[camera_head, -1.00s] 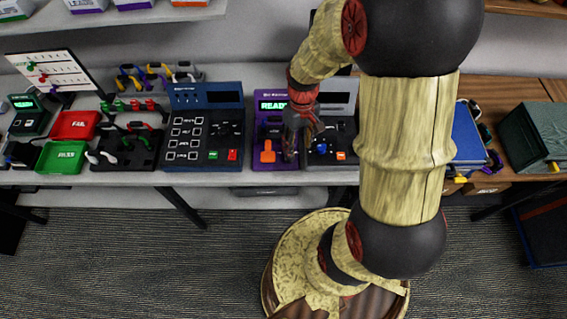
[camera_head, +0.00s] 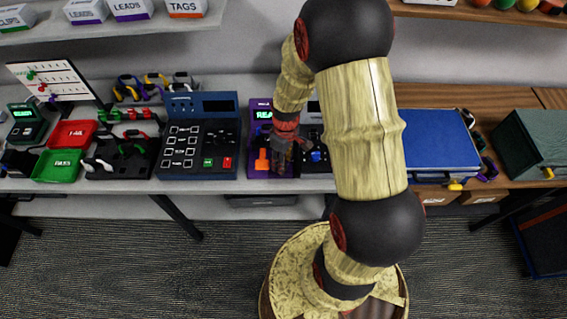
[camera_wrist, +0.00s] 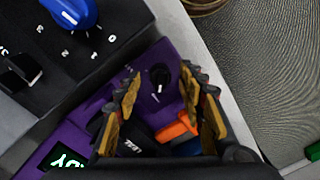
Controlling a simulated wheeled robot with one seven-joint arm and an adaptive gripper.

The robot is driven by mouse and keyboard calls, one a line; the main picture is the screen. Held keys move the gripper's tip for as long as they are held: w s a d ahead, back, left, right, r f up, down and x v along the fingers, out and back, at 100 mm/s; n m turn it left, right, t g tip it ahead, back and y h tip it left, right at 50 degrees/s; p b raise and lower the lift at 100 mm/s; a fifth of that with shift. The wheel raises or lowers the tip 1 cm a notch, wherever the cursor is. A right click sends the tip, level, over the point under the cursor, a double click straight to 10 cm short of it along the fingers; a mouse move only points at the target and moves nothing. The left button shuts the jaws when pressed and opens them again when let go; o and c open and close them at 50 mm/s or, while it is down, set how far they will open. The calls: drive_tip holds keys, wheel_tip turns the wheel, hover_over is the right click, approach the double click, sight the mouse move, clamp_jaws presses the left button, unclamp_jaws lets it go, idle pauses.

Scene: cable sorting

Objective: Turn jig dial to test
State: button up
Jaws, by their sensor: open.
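The purple jig (camera_head: 258,102) stands on the bench, its lit green screen partly readable as "REA". My gripper (camera_head: 284,163) is over its right front part and hides some of it. In the wrist view the purple panel (camera_wrist: 176,62) lies below my open gripper (camera_wrist: 166,92). A small black dial (camera_wrist: 159,76) with a white pointer line shows between the two fingertips, with no visible contact. An orange part (camera_wrist: 177,129) and a black part with a white label (camera_wrist: 140,141) lie between the fingers, closer to the palm.
A black unit with a blue knob (camera_wrist: 72,10) and numbers stands beside the jig. A dark blue test unit (camera_head: 202,134) stands left of it. Red (camera_head: 72,134) and green (camera_head: 58,166) trays are further left. A blue case (camera_head: 438,140) lies to the right.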

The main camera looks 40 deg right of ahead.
drive_tip(key=shift+f, duration=0.4)
drive_tip(key=shift+c, duration=0.3)
clamp_jaws()
